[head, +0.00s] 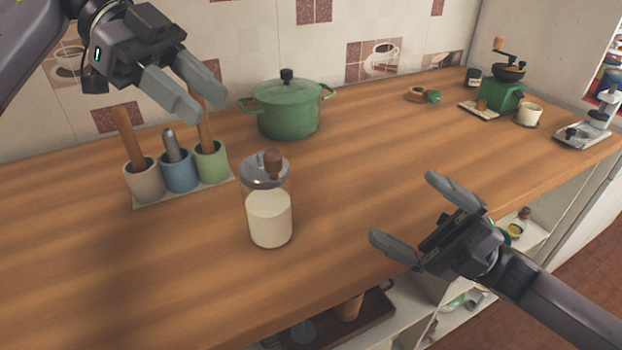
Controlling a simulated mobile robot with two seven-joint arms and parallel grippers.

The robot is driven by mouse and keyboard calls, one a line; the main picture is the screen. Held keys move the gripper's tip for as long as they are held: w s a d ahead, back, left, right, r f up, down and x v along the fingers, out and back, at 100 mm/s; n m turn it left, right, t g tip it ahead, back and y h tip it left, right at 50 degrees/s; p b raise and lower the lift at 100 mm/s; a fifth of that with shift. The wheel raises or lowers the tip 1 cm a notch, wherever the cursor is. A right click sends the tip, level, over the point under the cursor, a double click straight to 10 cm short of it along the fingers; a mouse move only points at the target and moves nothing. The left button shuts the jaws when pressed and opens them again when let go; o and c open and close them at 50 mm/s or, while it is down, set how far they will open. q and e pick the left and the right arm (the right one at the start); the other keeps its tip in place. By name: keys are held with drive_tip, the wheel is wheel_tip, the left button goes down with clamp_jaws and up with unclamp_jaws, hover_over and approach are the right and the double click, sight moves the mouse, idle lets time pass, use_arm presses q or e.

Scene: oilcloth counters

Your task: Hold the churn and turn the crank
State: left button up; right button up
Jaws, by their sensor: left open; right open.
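The churn (269,217) is a clear glass jar with pale cream-coloured contents, standing upright on the wooden counter. It has a grey metal lid, and the crank (272,163) on top shows a brown wooden knob. My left gripper (205,98) is open and empty, raised above the counter, up and to the left of the churn. My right gripper (412,212) is open and empty, to the right of the churn near the counter's front edge. Neither gripper touches the churn. The crank's arm is mostly hidden behind the knob.
Three utensil cups (178,171) stand on a tray left of the churn. A green lidded pot (288,106) stands behind it. A green coffee grinder (502,94), a white cup (529,115) and a scale (582,136) are at the far right. The counter (365,150) right of the churn is clear.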

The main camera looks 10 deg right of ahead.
sight(268, 193)
drive_tip(key=w+a+n+g+h, duration=0.1)
drive_tip(key=w+a+n+h, duration=0.2)
drive_tip(key=n, duration=0.3)
drive_tip(key=w+a+f+n+g+h, duration=0.1)
drive_tip(key=w+a+n+g+h, duration=0.1)
drive_tip(key=n, duration=0.5)
drive_tip(key=w+a+n+g+h, duration=0.1)
drive_tip(key=w+a+n+h, duration=0.3)
drive_tip(key=a+n, duration=0.2)
drive_tip(key=shift+a+f+n+h, duration=0.15)
drive_tip(key=shift+a+n+h, duration=0.05)
drive_tip(key=shift+n+h, duration=0.4)
drive_tip(key=shift+n, duration=0.1)
drive_tip(key=shift+w+x, duration=0.2)
drive_tip(key=shift+x, duration=1)
drive_tip(key=shift+w+x, duration=0.15)
drive_tip(key=shift+x, duration=1.05)
drive_tip(key=shift+w+x, duration=0.2)
drive_tip(key=shift+x, duration=1.05)
drive_tip(key=shift+d, duration=0.1)
